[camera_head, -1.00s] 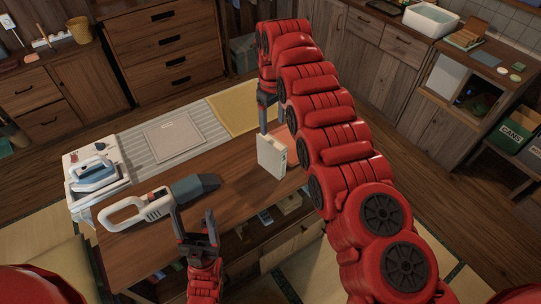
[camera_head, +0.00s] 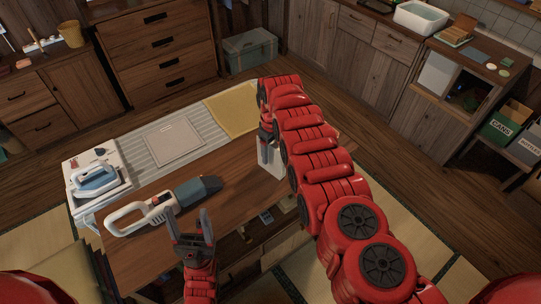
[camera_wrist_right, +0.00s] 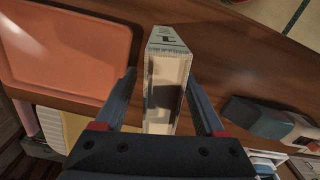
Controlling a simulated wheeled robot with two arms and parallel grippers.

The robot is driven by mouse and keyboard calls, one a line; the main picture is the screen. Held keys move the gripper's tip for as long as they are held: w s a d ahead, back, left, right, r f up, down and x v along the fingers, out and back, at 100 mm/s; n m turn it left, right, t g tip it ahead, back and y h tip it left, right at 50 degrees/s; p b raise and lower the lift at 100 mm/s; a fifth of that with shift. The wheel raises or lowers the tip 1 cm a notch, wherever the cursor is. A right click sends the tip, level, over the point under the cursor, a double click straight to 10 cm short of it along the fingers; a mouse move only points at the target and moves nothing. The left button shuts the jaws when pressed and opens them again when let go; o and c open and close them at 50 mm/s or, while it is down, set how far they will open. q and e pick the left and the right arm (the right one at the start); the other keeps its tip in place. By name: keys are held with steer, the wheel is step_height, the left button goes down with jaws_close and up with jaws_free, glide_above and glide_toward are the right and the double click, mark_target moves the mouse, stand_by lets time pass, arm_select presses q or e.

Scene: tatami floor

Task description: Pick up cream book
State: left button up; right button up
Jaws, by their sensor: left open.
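The cream book (camera_head: 270,160) stands upright near the right end of the wooden table, partly hidden by my right gripper and arm in the head view. In the right wrist view the cream book (camera_wrist_right: 165,85) stands between the two fingers of my right gripper (camera_wrist_right: 160,88). The fingers are open, one on each side of it; whether either touches it I cannot tell. My right gripper (camera_head: 266,143) is at the book's top in the head view. My left gripper (camera_head: 190,226) is open and empty at the table's front edge.
A handheld vacuum (camera_head: 155,210) lies near my left gripper. An iron (camera_head: 93,180) rests on a white board at the left. An orange tray (camera_wrist_right: 65,50) lies beside the book in the right wrist view.

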steer(key=shift+s+d+r, duration=0.15)
steer(key=c, duration=0.5)
jaws_close()
